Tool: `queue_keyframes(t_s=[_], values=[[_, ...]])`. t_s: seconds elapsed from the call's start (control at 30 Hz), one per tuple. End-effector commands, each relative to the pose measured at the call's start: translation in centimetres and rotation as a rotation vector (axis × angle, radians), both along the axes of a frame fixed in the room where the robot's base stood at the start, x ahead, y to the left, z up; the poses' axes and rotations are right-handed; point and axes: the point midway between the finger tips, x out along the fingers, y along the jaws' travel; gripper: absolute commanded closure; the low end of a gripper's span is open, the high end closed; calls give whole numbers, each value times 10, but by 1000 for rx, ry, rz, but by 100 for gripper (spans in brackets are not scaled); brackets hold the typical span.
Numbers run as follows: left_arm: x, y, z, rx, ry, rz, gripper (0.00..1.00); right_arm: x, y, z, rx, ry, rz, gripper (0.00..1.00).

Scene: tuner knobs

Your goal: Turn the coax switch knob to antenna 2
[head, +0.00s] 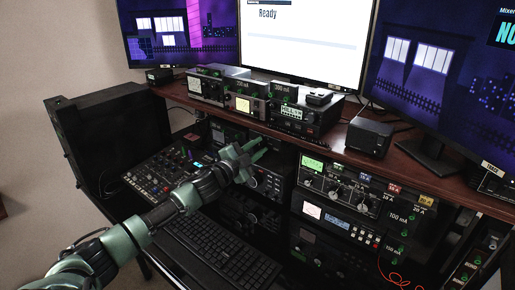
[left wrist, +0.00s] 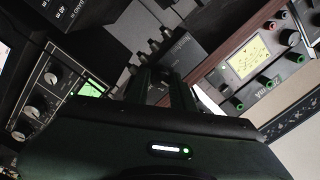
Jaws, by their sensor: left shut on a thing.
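My left gripper (head: 255,153) reaches in from the left, in front of the dark units below the wooden shelf. Its fingers are shut on what appears to be the coax switch knob; the fingers hide the knob, and its pointer and the antenna labels cannot be read. In the left wrist view the gripper fingers (left wrist: 165,90) point at the front of a dark panel. My right gripper is not in view.
A dark unit with knobs (head: 268,182) is just below and right of the gripper. A meter unit (head: 338,185) is further right. A mixer (head: 160,176) and keyboard (head: 225,248) lie below. The shelf (head: 290,132) overhangs close above.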

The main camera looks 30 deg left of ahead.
Motion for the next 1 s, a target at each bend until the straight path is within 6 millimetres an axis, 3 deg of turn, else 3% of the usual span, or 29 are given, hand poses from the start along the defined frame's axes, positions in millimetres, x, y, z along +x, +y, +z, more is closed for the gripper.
queue_keyframes(t_s=[0.33, 0.87, 0.9, 0.97, 1.0], values=[[0, -1, 1, 134, -13, -2, 100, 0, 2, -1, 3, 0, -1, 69], [0, -1, 1, 153, -15, -4, 100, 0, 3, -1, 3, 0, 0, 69], [0, -1, 1, 153, -15, -4, 68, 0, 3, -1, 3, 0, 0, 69], [0, -1, 1, 153, -14, -3, 55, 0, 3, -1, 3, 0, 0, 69], [0, -1, 1, 153, -14, -3, 55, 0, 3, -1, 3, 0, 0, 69]])
